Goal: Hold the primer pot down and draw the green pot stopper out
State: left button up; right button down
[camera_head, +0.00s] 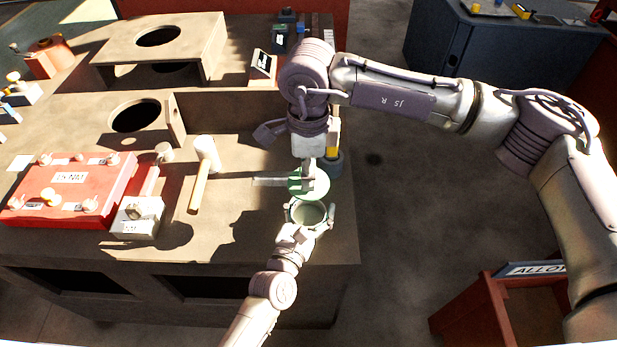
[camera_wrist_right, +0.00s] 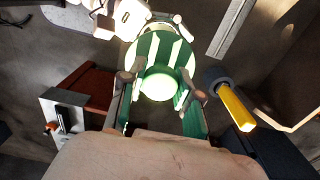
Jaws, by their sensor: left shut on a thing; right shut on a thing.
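The primer pot (camera_head: 308,214) stands upright near the bench's right front edge, its round mouth uncovered. My left gripper (camera_head: 309,222) is shut around the pot from the front, one finger on each side. The green stopper (camera_head: 320,186) is above and slightly behind the pot mouth, apart from it. My right gripper (camera_head: 308,176) reaches down from above and is shut on the stopper. In the right wrist view the stopper (camera_wrist_right: 160,50) is a green disc with bright stripes, and its pale knob (camera_wrist_right: 158,83) is between the right fingers (camera_wrist_right: 160,88). The pot's base is hidden.
A white-headed mallet (camera_head: 200,185) and a red case (camera_head: 70,190) lie on the bench to the left. A dark cylinder with a yellow part (camera_head: 333,165) stands close behind the stopper. The bench's right edge is near, with open floor beyond. A red bin (camera_head: 480,310) is lower right.

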pick_arm(q)
jog(key=o, duration=1.3)
